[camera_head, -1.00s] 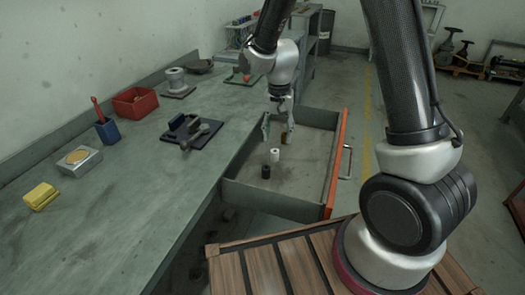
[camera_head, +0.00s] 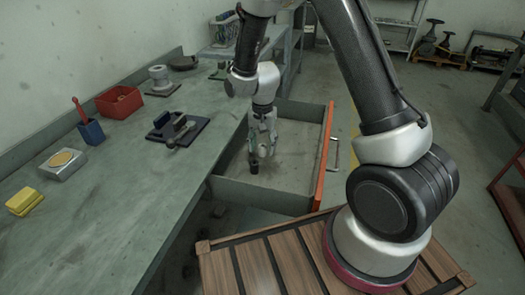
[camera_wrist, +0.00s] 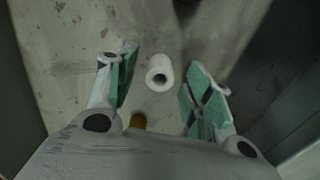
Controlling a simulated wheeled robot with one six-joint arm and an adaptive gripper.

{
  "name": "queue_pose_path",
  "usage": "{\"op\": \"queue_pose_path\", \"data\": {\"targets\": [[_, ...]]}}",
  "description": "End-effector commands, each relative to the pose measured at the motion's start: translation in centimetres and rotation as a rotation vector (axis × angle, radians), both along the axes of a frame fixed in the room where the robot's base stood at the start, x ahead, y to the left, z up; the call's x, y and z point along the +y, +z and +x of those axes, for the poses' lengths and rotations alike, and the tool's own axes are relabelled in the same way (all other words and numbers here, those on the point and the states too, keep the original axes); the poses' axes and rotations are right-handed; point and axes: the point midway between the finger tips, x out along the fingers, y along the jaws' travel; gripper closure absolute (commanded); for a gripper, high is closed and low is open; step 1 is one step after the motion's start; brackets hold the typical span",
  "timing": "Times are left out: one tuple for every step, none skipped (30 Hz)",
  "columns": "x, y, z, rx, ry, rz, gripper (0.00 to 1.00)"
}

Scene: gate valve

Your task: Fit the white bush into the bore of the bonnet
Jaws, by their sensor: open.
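The white bush (camera_wrist: 160,72) stands upright on the floor of the open drawer, its hole facing the wrist camera. My gripper (camera_wrist: 165,85) is open, with one green-padded finger on each side of the bush and a gap to both. In the head view my gripper (camera_head: 262,145) hangs down inside the drawer and mostly hides the white bush. A grey flanged part (camera_head: 159,76), which looks like the bonnet, stands on a dark plate on the bench. Its bore cannot be made out from here.
A black bush (camera_head: 253,166) stands near my gripper; a brown one (camera_wrist: 138,120) is partly hidden by my gripper. The drawer (camera_head: 262,195) has grey walls and an orange front. A dark fixture (camera_head: 178,130), red bin (camera_head: 119,102) and yellow block (camera_head: 25,201) are on the bench.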

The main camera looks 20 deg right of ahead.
Motion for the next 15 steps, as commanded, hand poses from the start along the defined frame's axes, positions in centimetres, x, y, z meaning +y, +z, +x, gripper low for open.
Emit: {"op": "queue_pose_path", "data": {"targets": [[0.00, 0.02, 0.00, 0.000, 0.000, 0.000, 0.49], [0.00, 0.03, 0.00, 0.000, 0.000, 0.000, 0.49], [0.00, 0.03, 0.00, 0.000, 0.000, 0.000, 0.51], [0.00, 0.04, 0.00, 0.000, 0.000, 0.000, 0.56], [0.00, 0.04, 0.00, 0.000, 0.000, 0.000, 0.62], [0.00, 0.04, 0.00, 0.000, 0.000, 0.000, 0.69], [0.00, 0.05, 0.00, 0.000, 0.000, 0.000, 0.74], [0.00, 0.05, 0.00, 0.000, 0.000, 0.000, 0.80], [0.00, 0.05, 0.00, 0.000, 0.000, 0.000, 0.87], [0.00, 0.05, 0.00, 0.000, 0.000, 0.000, 0.93], [-0.01, 0.05, 0.01, 0.000, 0.000, 0.000, 0.98], [-0.01, 0.05, 0.01, 0.000, 0.000, 0.000, 0.99], [-0.01, 0.05, 0.01, 0.000, 0.000, 0.000, 0.99], [0.00, 0.06, 0.01, 0.000, 0.000, 0.000, 0.99], [0.00, 0.06, 0.01, 0.000, 0.000, 0.000, 0.99]]}}
